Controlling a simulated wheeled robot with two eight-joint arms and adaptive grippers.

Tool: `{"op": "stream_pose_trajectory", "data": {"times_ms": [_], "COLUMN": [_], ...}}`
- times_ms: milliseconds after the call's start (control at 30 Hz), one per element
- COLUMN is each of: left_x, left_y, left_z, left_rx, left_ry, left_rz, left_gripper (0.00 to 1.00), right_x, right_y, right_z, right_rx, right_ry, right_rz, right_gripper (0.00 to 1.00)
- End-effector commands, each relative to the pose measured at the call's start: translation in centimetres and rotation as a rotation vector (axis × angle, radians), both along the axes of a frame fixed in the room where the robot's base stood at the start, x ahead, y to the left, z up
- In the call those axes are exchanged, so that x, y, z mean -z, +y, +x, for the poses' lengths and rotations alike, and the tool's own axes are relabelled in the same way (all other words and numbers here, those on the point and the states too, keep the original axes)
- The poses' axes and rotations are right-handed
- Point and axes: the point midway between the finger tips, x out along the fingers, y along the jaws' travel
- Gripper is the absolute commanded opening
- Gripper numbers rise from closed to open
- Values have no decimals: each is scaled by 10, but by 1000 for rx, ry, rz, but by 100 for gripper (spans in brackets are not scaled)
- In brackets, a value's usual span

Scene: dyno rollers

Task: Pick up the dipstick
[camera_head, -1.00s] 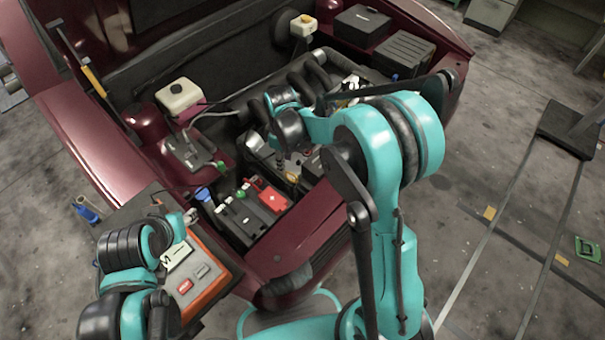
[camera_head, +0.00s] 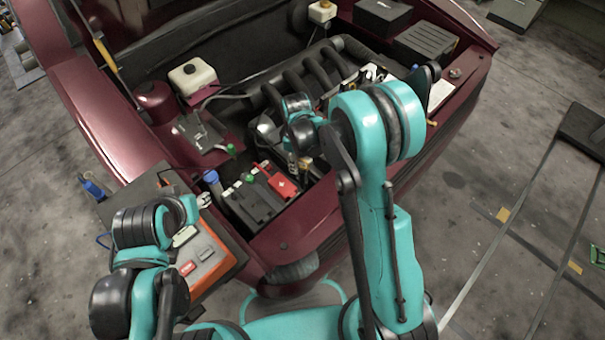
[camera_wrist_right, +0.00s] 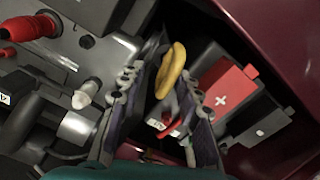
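The dipstick's yellow loop handle (camera_wrist_right: 172,70) shows in the right wrist view, at the fingertips and nearer the right-hand finger. Its lower part is hidden. In the head view a small yellowish spot (camera_head: 305,163) by the gripper seems to be this handle. My right gripper (camera_head: 299,163) points down into the engine bay. In the right wrist view its two fingers (camera_wrist_right: 162,82) are apart, with the loop in or just beyond the gap; I see no grip on it. My left gripper (camera_head: 187,208) is at the lower left, over the orange-edged case, its fingers too small to read.
The red battery cover (camera_head: 279,181) with a white cross lies close to the right gripper, also seen in the wrist view (camera_wrist_right: 222,95). Black hoses (camera_head: 305,80) rise behind. The maroon body edge (camera_head: 320,235) borders the bay in front. A white reservoir (camera_head: 192,76) stands at left.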

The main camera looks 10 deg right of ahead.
Motion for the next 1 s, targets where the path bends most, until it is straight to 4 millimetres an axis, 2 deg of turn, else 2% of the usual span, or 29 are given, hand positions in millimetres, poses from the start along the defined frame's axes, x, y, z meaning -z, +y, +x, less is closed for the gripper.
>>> {"op": "stream_pose_trajectory", "data": {"times_ms": [33, 133, 167, 667, 867, 1000], "left_x": [0, 0, 0, -2, -10, -20], "left_y": [0, 0, 0, 0, 0, 0], "left_z": [0, 0, 0, 0, 0, 0], "left_rx": [0, 0, 0, 0, 0, 0], "left_ry": [0, 0, 0, 0, 0, 0], "left_rz": [0, 0, 0, 0, 0, 0], "left_gripper": [40, 40, 40, 40, 40, 40], "right_x": [-1, -1, -1, -4, -26, -51], "right_y": [0, 0, 0, 0, 0, 0], "right_z": [0, 0, 0, 0, 0, 0], "right_rx": [0, 0, 0, 0, 1, 0], "right_ry": [0, 0, 0, 0, 0, 0], "right_rz": [0, 0, 0, 0, 0, 0], "right_gripper": [31, 5, 0, 0, 0, 0]}}
